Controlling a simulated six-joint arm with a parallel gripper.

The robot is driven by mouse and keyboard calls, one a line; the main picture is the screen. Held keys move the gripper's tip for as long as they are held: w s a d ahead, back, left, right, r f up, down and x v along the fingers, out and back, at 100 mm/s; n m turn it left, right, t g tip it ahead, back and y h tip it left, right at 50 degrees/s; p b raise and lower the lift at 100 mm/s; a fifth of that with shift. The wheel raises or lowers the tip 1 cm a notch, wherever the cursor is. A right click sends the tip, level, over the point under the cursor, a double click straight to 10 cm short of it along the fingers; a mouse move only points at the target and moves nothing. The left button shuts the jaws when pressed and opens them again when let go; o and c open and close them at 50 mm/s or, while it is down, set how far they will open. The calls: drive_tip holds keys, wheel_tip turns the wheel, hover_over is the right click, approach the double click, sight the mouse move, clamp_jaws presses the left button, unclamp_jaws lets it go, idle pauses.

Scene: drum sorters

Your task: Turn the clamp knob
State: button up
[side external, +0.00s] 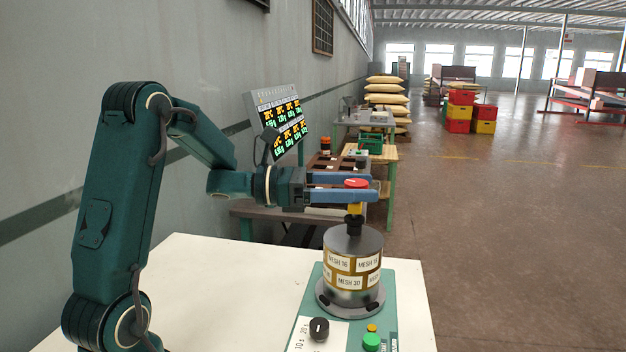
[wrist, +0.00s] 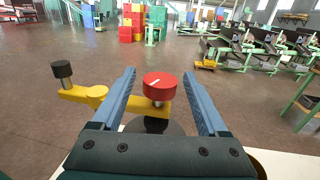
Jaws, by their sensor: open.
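The clamp knob (wrist: 160,85) is a round red knob with a white line on its top. In the side external view the red knob (side external: 357,183) sits above the drum sorter (side external: 352,262), a grey metal drum with mesh labels. My gripper (wrist: 160,88) is open, with one blue finger on each side of the knob in the wrist view. Both fingers look apart from it. In the side external view my gripper (side external: 372,191) is level, just at the knob's height. A yellow crank arm (wrist: 98,93) with a black handle (wrist: 62,72) reaches left under the knob.
The drum stands on a green base (side external: 405,275) on a white table (side external: 210,290). A black dial (side external: 319,327) and a green button (side external: 371,341) are at its front. A lit screen (side external: 280,115) and a side table with trays stand behind.

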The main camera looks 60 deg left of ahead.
drive_tip(key=shift+x, duration=1.45)
clamp_jaws()
drive_tip(key=shift+m+g+h, duration=0.4)
drive_tip(key=shift+h, duration=0.1)
drive_tip(key=m+g+h, duration=0.1)
drive_tip(key=g, duration=0.1)
drive_tip(key=m+g+h, duration=0.1)
drive_tip(key=m+h, duration=0.1)
drive_tip(key=s+m+g+h, duration=0.1)
drive_tip(key=g, duration=0.1)
drive_tip(key=shift+d+m+g, duration=0.3)
drive_tip(key=shift+d, duration=0.1)
drive_tip(key=shift+s+d+m+g+h, duration=0.15)
drive_tip(key=shift+m+g+h, duration=0.4)
drive_tip(key=shift+m+g, duration=0.6)
drive_tip(key=shift+s+d+m+g+h, duration=0.1)
drive_tip(key=shift+s+m+g+h, duration=0.35)
drive_tip(key=shift+g, duration=1.1)
drive_tip(key=shift+w+m+g, duration=0.1)
drive_tip(key=shift+m+g, duration=0.4)
